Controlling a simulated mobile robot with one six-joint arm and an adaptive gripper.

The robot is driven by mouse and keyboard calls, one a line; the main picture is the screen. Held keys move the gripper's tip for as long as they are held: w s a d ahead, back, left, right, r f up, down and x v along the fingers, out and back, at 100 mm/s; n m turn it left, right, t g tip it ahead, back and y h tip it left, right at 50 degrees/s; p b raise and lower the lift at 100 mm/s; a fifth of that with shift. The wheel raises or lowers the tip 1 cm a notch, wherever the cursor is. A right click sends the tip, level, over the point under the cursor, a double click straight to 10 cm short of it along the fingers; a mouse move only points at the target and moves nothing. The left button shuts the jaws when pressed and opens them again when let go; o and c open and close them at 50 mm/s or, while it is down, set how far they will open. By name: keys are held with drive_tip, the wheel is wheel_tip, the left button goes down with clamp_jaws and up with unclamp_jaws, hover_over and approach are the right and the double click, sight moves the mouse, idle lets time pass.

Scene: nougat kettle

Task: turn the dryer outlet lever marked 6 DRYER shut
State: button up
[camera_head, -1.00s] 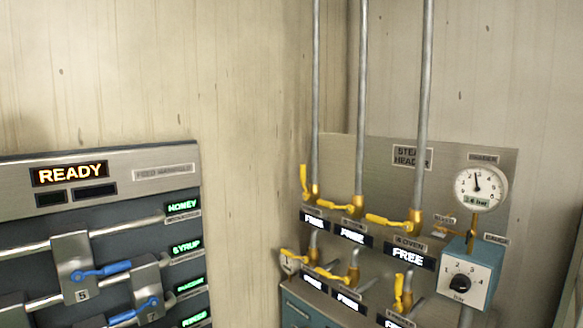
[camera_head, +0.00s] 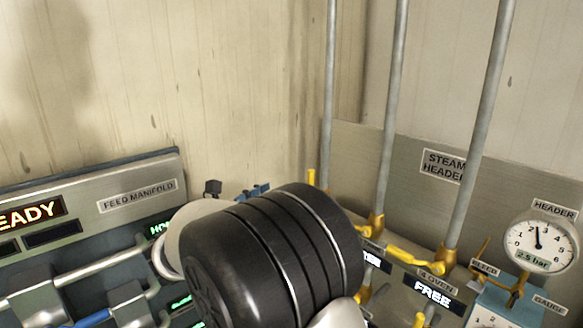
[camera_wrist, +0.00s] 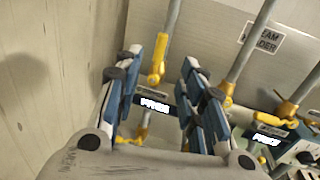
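I cannot read a 6 DRYER mark on any lever. In the wrist view a yellow lever (camera_wrist: 161,55) points up along the leftmost pipe, with a lit display (camera_wrist: 155,104) below it. My gripper (camera_wrist: 162,64) is open, its blue-and-grey fingers on either side of this lever, with no visible contact. In the head view my arm hides most of this lever; a yellow tip (camera_head: 311,177) shows above it. A middle lever (camera_head: 366,230) and a right lever (camera_head: 409,256) lie sideways at their pipes. A lower lever (camera_head: 419,319) is cut off by the frame.
The steam header plate (camera_head: 410,165) stands behind several grey pipes. A pressure gauge (camera_head: 541,243) and blue regulator box (camera_head: 497,308) are at the right. The feed manifold panel (camera_head: 135,198) is at the left. Another lower yellow lever (camera_wrist: 131,139) shows between the fingers' bases.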

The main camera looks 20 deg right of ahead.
sight(309, 177)
drive_tip(key=p+x, duration=0.1)
drive_tip(key=x, duration=1.5)
drive_tip(key=shift+w+d, duration=0.1)
drive_tip(key=shift+d, duration=0.35)
clamp_jaws()
